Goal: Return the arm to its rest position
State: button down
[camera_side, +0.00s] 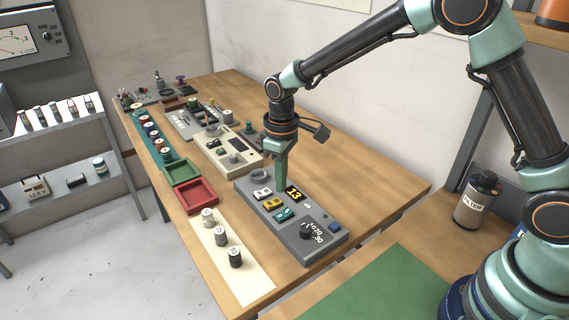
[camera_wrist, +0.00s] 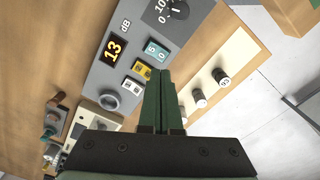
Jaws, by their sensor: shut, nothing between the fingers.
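My gripper (camera_side: 281,181) points down over the grey attenuator panel (camera_side: 325,250) on the wooden table. In the wrist view, its two green fingers (camera_wrist: 165,75) lie together with nothing between them. The panel carries a lit display (camera_side: 293,194) reading 13, white, yellow and teal switches, and a dark dial (camera_side: 306,232) at its near end. The fingertips are close to the panel's far part in the side view; I cannot tell whether they touch it. My arm reaches out from its base on the right.
Red (camera_side: 196,196) and green (camera_side: 181,172) trays lie left of the panel. Several cylinders (camera_side: 221,236) stand on a cream strip at the front. A beige instrument (camera_side: 220,159) stands behind. A filter canister (camera_side: 474,203) is near my base. A green mat (camera_side: 385,290) lies clear in front.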

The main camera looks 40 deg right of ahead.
jog(key=s+d+r+m+t, duration=0.1)
jog(key=s+d+r, duration=0.2)
jog(key=r, duration=0.3)
jog(key=s+d+r+m+t, duration=0.2)
jog(key=s+d+r, duration=0.15)
jog(key=r, duration=0.35)
jog(key=s+d+r+m+t, duration=0.2)
jog(key=s+d+r, duration=0.2)
jog(key=s, duration=0.6)
jog(key=shift+d+m, duration=0.4)
jog(key=shift+d, duration=0.8)
